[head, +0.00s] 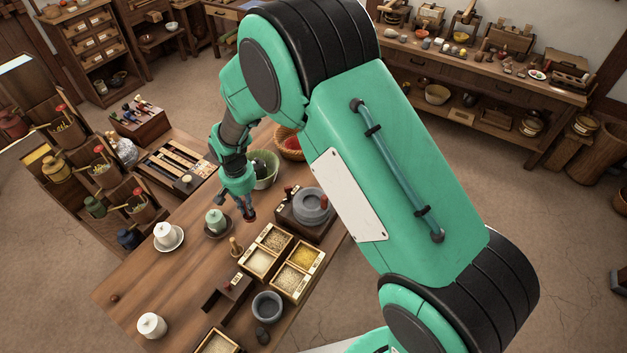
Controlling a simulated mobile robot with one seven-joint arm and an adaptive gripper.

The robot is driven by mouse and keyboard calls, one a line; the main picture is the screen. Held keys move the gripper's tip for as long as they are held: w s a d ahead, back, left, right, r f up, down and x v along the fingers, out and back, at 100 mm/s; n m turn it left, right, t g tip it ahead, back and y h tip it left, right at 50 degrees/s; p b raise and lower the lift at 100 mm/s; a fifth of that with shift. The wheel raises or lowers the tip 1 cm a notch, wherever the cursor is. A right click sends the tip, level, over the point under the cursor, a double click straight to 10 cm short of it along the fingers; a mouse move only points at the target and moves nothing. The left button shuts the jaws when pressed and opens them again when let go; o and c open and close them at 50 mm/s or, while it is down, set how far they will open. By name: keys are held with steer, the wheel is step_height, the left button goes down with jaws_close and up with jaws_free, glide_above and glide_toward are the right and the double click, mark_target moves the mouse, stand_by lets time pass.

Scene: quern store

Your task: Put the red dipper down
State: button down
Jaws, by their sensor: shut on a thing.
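My gripper (247,208) points down over the middle of the wooden table (140,280). Its fingers are shut on a small, partly hidden thing with red on it, which looks like the red dipper (251,214). Most of the dipper is covered by the fingers, and I cannot tell whether it touches the table. The gripper is right of a pale green cup (215,219) on a dark saucer and left of a grey stone quern (312,205).
Wooden boxes of grain (303,281) stand just in front of the gripper, with a small wooden peg (235,248) beside them. A grey mortar (267,306) and white cups (151,325) stand nearer. A green bowl (265,168) is behind. The table's left front is mostly clear.

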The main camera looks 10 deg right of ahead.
steer(key=w+d+b, duration=0.1)
steer(key=w+d, duration=0.5)
steer(key=d, duration=0.5)
steer(key=w+d+b, duration=0.1)
steer(key=w+d, duration=0.6)
steer(key=d, duration=0.4)
steer(key=w+d+b, duration=0.1)
steer(key=w+d, duration=0.6)
steer(key=d, duration=0.4)
steer(key=shift+w+d, duration=0.15)
steer(key=shift+d, duration=0.25)
steer(key=shift+r, duration=0.1)
steer(key=shift+b, duration=0.3)
step_height(320, 180, down, 6)
steer(key=b, duration=0.1)
steer(key=shift+f, duration=0.2)
steer(key=shift+f+b, duration=0.55)
steer(key=shift+f, duration=1.25)
steer(key=shift+f, duration=0.1)
